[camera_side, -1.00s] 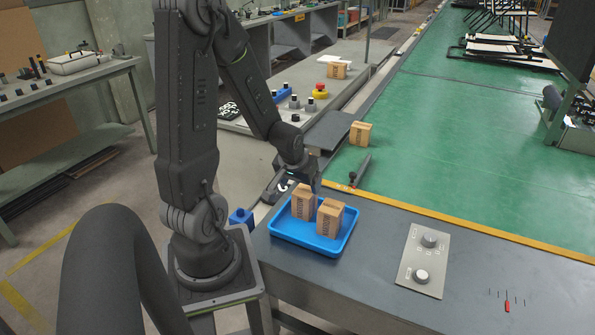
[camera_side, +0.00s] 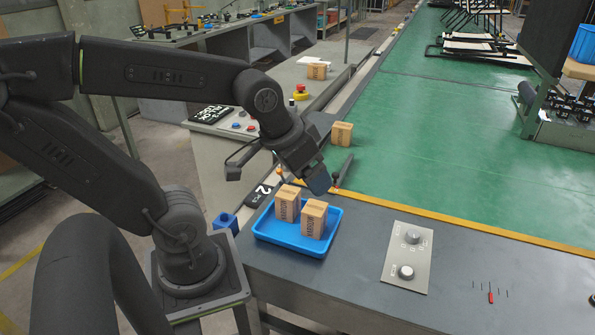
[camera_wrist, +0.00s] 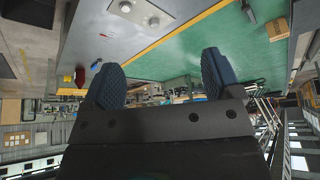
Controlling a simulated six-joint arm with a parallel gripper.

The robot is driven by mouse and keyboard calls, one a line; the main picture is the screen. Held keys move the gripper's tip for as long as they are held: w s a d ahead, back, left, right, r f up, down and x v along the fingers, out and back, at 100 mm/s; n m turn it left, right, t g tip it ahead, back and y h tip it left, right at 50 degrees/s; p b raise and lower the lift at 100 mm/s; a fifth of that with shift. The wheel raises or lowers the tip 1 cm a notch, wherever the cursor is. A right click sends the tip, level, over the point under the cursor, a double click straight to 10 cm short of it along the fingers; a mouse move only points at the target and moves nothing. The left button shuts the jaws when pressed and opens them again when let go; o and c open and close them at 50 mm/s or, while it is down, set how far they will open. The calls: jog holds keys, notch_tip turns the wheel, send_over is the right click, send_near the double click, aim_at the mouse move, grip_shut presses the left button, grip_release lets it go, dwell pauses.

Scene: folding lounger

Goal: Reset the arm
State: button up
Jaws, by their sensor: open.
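My gripper (camera_side: 319,180) is above and behind the blue tray (camera_side: 262,236) in the side view, angled toward the conveyor. In the wrist view its two dark blue fingers stand wide apart (camera_wrist: 162,68), with nothing between them. Two cardboard boxes, a left one (camera_side: 288,204) and a right one (camera_side: 313,219), stand in the tray, apart from my fingers. My arm bends at an elbow on the left, with its forearm reaching right across the picture.
A third box (camera_side: 342,134) stands on the green conveyor (camera_side: 440,150). Another box (camera_side: 317,71) is on the grey bench behind. A knob panel (camera_side: 407,256) lies on the dark table, right of the tray. The conveyor's middle is clear.

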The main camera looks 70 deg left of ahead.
jog(key=shift+m+h, duration=0.4)
jog(key=shift+m, duration=0.4)
jog(key=s+d+r, duration=0.2)
jog(key=d, duration=0.1)
jog(key=shift+s, duration=0.35)
jog(key=shift+c, duration=0.3)
dwell(0.7)
